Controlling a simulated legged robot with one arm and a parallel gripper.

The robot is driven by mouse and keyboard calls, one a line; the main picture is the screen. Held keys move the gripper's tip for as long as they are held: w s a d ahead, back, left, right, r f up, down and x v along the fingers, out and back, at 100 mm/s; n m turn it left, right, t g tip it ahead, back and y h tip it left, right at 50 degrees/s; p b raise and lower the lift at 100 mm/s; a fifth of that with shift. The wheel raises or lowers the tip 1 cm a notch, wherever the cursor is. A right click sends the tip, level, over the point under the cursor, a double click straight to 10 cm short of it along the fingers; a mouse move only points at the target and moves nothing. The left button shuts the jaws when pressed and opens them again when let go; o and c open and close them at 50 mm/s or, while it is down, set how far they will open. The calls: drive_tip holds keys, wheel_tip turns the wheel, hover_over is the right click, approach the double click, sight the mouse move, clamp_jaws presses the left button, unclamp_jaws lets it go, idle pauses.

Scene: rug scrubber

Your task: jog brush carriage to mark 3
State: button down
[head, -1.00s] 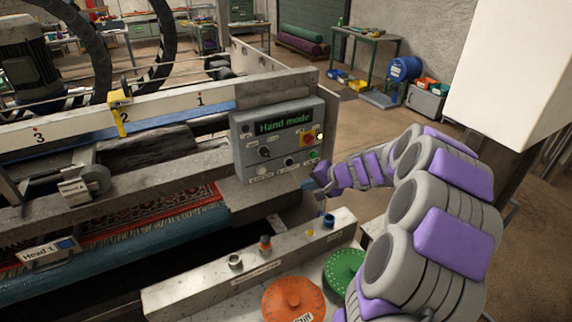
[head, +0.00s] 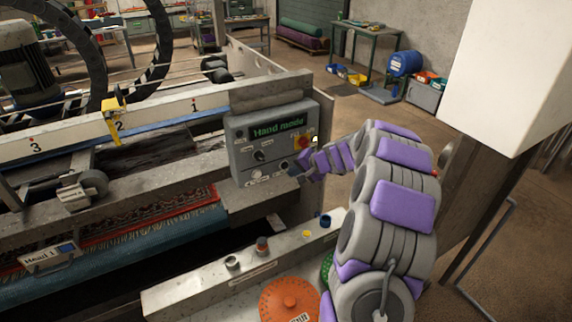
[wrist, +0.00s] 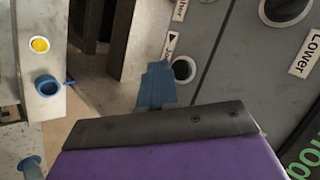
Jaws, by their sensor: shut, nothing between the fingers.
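The grey control panel (head: 240,150) shows "Hand mode" in green on its display (head: 279,128). In the wrist view the panel (wrist: 225,75) is turned, with a "Lower" label and a partly hidden label starting "Jo" with an arrow. My gripper (head: 298,178) is at the panel's lower right corner. Its blue fingers (wrist: 157,82) are shut and empty, with the tips close beside the dark round button (wrist: 184,69) by the "Jo" label; contact cannot be told.
A ledge (head: 200,280) with small knobs and an orange dial (head: 290,300) lie in front. The patterned rug (head: 150,220) lies left of the panel. A white block (head: 510,70) fills the upper right.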

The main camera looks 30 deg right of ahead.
drive_tip(key=shift+w+a+r, duration=0.1)
drive_tip(key=shift+a, duration=0.5)
idle(0.8)
drive_tip(key=shift+d, duration=0.1)
drive_tip(key=shift+d, duration=0.35)
drive_tip(key=shift+a, duration=0.1)
drive_tip(key=shift+w+a, duration=0.15)
drive_tip(key=shift+w, duration=0.2)
